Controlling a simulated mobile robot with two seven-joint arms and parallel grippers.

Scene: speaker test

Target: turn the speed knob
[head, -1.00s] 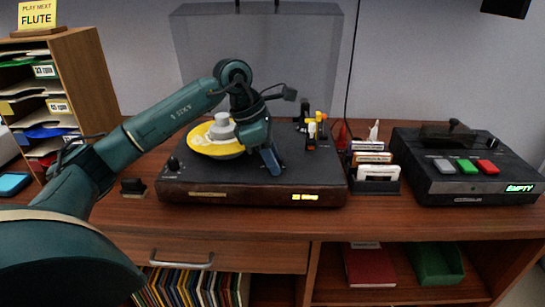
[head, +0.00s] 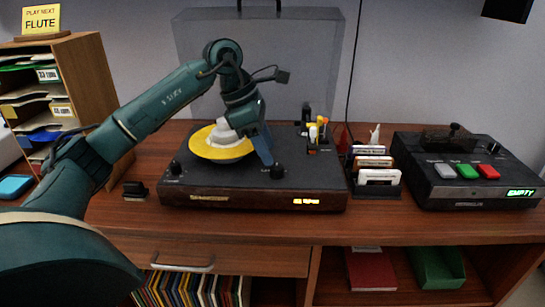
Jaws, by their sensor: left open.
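The turntable (head: 215,187) sits on the wooden desk with a yellow-labelled disc (head: 228,153) and a pale piece on top of it. One dark knob (head: 277,172) is at its front right and another (head: 175,168) at its front left; I cannot read which is the speed knob. My left gripper (head: 268,158) is open, pointing down just above and beside the front-right knob. The knob's top shows below the fingertips; whether they touch it is unclear. A small lit display (head: 306,202) is on the front face, too blurred to read. My right gripper is not in view.
The tonearm parts (head: 317,130) stand at the turntable's back right. A rack of cards (head: 376,178) is to its right, then a black device (head: 465,170) with grey, green and red buttons. A dark brush-like block (head: 134,190) lies left of the turntable. A clear lid (head: 300,60) stands open behind.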

